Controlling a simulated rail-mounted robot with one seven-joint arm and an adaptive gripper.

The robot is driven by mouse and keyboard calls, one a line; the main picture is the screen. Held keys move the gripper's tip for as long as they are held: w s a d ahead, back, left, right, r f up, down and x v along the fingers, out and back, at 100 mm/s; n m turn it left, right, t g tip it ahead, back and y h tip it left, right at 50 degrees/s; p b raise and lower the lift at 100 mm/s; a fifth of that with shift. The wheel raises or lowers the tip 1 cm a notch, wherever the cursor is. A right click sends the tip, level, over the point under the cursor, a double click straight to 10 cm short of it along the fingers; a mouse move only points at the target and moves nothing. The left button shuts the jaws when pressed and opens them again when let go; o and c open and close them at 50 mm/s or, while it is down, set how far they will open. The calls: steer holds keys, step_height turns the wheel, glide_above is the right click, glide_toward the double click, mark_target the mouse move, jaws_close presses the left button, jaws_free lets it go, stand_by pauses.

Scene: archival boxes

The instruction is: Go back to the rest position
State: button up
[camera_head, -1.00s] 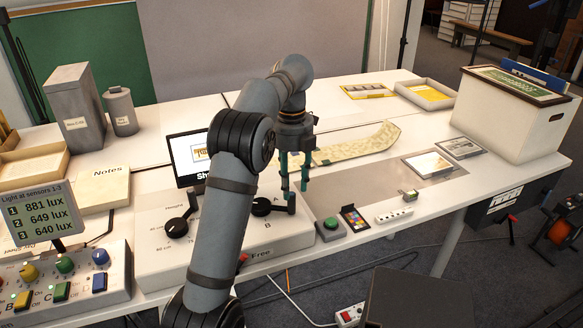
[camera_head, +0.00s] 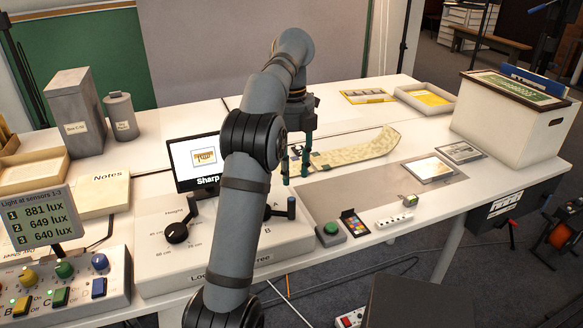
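My gripper (camera_head: 295,170) hangs downward over the table in the head view, with its green-tipped fingers spread a little apart and nothing seen between them. It is above the area between the control panel (camera_head: 160,262) and the patterned strip (camera_head: 355,152). The strip lies on the table to the right of the fingers, its right end curled up.
A small screen (camera_head: 204,158) reading "Sharp" stands left of my arm. A green button (camera_head: 331,229), a colour card (camera_head: 355,223) and a power strip (camera_head: 394,219) line the front edge. A large white box (camera_head: 510,125) stands at right.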

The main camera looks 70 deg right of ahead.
mark_target(292, 199)
steer(key=shift+f, duration=0.1)
stand_by(0.3)
step_height(292, 199, down, 12)
steer(key=shift+r, duration=0.1)
steer(key=shift+w, duration=0.1)
steer(key=shift+d, duration=0.1)
stand_by(0.5)
